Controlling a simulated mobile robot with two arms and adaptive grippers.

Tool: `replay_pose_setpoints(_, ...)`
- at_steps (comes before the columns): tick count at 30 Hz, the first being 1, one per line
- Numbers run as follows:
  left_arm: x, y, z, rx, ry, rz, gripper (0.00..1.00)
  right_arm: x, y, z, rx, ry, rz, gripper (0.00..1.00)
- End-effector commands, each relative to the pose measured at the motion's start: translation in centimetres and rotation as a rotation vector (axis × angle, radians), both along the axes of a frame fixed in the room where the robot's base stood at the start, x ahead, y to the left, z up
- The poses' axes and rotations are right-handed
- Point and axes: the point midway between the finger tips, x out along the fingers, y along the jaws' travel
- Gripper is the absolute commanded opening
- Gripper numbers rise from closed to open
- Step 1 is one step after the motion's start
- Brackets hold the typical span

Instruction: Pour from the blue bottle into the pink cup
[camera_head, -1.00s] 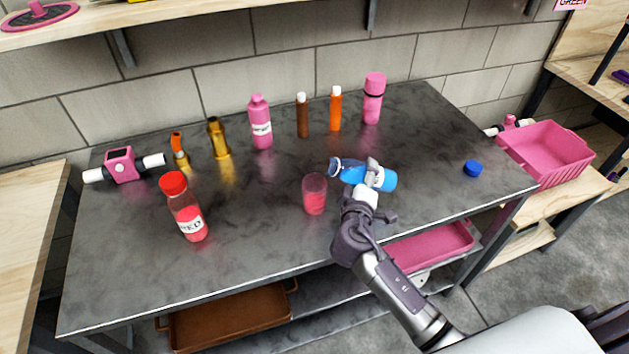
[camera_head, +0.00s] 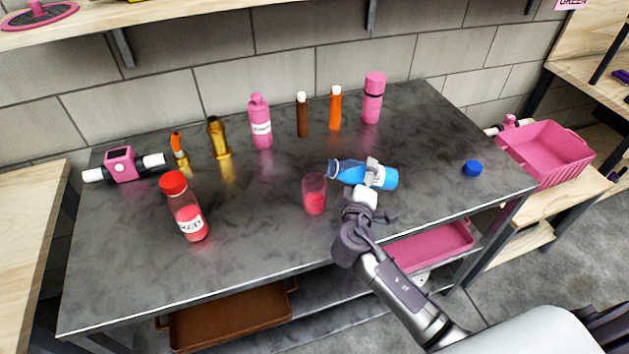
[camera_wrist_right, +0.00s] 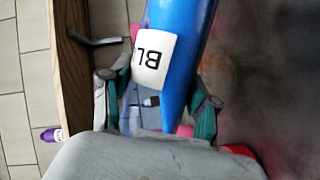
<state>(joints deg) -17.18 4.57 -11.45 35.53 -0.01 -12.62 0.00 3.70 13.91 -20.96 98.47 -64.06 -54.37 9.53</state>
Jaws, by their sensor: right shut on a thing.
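The blue bottle (camera_head: 346,173) lies tilted nearly horizontal in my right gripper (camera_head: 371,172), its open neck pointing left. My right gripper is shut around its labelled body; in the right wrist view the blue bottle (camera_wrist_right: 188,35) with its white label sits between the fingers (camera_wrist_right: 165,105). The pink cup (camera_head: 314,194) stands upright on the table, left of and below the bottle's mouth in the head view. The cup is translucent and looks pink inside; I cannot tell how much it holds. No stream shows between bottle and cup. My left gripper is not in view.
A blue cap (camera_head: 473,168) lies on the dark table (camera_head: 270,232) at the right. A red bottle (camera_head: 187,212) stands at the left. Several bottles, including a pink one (camera_head: 260,125), line the back. A pink basket (camera_head: 545,152) is beyond the right edge.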

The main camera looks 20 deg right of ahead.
Motion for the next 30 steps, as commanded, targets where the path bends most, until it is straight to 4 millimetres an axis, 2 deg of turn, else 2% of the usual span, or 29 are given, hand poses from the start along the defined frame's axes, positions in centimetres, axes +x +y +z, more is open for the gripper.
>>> replay_pose_setpoints(30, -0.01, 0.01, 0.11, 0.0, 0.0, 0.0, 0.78, 0.01, -0.06, 0.32, -0.082, 0.01, 0.0, 0.12)
